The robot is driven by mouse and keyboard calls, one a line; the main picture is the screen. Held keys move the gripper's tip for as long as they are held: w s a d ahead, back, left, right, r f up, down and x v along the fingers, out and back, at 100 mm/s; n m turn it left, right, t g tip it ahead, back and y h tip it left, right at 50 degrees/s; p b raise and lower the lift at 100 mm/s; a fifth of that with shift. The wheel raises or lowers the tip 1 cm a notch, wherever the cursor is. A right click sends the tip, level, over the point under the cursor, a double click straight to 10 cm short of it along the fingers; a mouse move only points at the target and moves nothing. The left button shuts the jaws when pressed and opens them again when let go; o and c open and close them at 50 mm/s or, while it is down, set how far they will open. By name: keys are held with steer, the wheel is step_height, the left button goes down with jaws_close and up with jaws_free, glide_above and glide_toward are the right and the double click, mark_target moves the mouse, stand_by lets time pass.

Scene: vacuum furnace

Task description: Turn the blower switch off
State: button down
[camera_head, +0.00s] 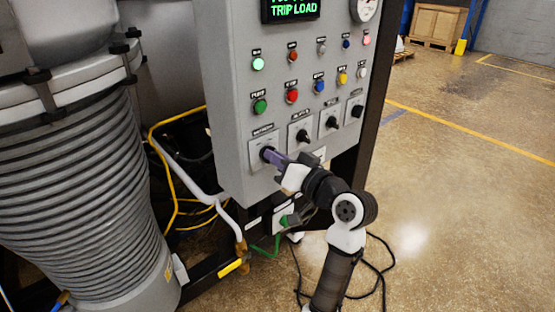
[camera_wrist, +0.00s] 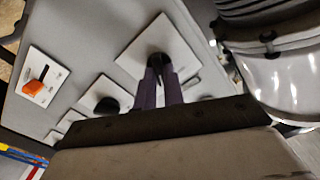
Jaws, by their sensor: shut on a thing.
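A row of black rotary switches on square light plates runs across the lower part of the grey control panel (camera_head: 229,110). The labels are too small to read, so I cannot tell which one is the blower switch. My gripper (camera_head: 268,155) reaches up to the leftmost switch (camera_head: 265,151), its purple fingers shut on the knob. In the wrist view, the fingers (camera_wrist: 159,70) close around the black knob on its plate (camera_wrist: 137,58). They partly hide the knob, and its pointer direction cannot be seen.
Neighbouring switches (camera_head: 302,135) sit close to the right. Coloured buttons (camera_head: 292,95) and a green-lit display (camera_head: 291,8) are above. An orange-handled switch (camera_wrist: 38,85) shows in the wrist view. A ribbed grey vessel (camera_head: 75,185) and yellow hose (camera_head: 177,117) stand left. Floor at right is open.

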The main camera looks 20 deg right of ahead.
steer(key=shift+a+n+b, duration=0.1)
steer(key=shift+n+b, duration=5.6)
steer(key=shift+b, duration=0.9)
steer(key=c, duration=1.5)
jaws_free()
steer(key=b+v, duration=0.1)
steer(key=v, duration=1.3)
steer(key=shift+b, duration=0.4)
